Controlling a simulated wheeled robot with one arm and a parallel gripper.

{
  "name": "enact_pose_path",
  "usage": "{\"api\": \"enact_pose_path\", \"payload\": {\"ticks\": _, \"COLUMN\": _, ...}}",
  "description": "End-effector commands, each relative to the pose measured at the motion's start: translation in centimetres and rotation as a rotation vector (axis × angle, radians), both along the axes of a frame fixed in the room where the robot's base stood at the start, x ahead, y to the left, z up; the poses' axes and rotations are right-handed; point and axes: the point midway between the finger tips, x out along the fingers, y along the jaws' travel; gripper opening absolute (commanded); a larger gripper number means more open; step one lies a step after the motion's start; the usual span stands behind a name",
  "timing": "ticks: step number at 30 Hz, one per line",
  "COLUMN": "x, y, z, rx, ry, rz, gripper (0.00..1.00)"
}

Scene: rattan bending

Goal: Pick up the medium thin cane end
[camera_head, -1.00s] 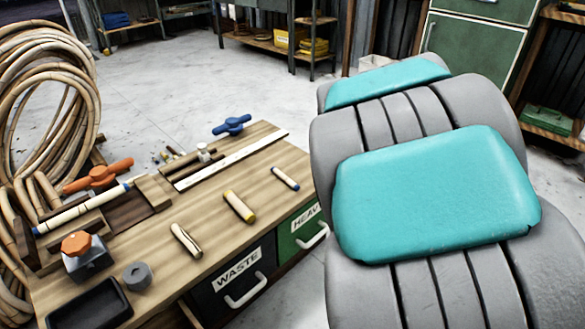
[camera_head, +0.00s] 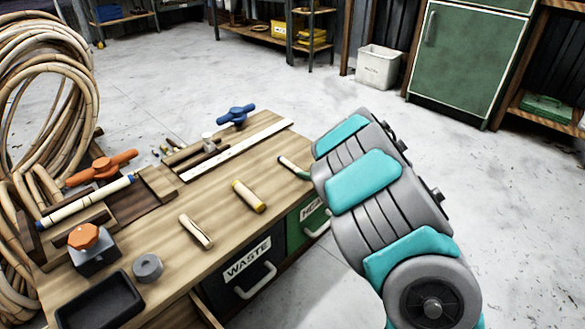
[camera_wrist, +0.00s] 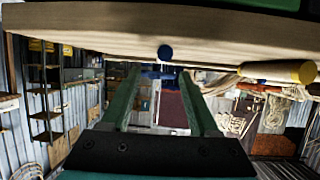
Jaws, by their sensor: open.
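Three short cane ends lie apart on the wooden bench (camera_head: 150,245): a thin one with a blue tip (camera_head: 287,162), a yellow-tipped one (camera_head: 248,196) and a plain pale one (camera_head: 195,231). I cannot tell by label which is the medium thin one. My arm partly covers the blue-tipped one in the head view. In the wrist view my gripper (camera_wrist: 160,72) is open and empty, with its two green fingers spread. The blue round end (camera_wrist: 165,52) appears between and just above the fingertips, and the yellow end (camera_wrist: 280,71) is to the right.
A white ruler strip (camera_head: 237,149), a blue-handled clamp (camera_head: 236,115) and an orange-handled clamp (camera_head: 101,168) sit on the bench. A black tray (camera_head: 100,300) is at the front left. Drawers marked WASTE (camera_head: 247,262) and HEAVY are below. Coiled rattan stands left.

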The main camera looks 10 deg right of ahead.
Motion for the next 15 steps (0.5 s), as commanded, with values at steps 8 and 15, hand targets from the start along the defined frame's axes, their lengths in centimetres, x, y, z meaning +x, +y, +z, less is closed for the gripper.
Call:
{"api": "enact_pose_path", "payload": {"ticks": 8, "x": 1.9, "y": 1.3, "z": -0.9, "rx": -0.003, "ry": 0.0, "rz": -0.001, "gripper": 0.61}}
{"api": "enact_pose_path", "payload": {"ticks": 15, "x": 4.3, "y": 3.2, "z": -2.1, "rx": -0.002, "ry": -0.002, "rz": 0.001, "gripper": 0.61}}
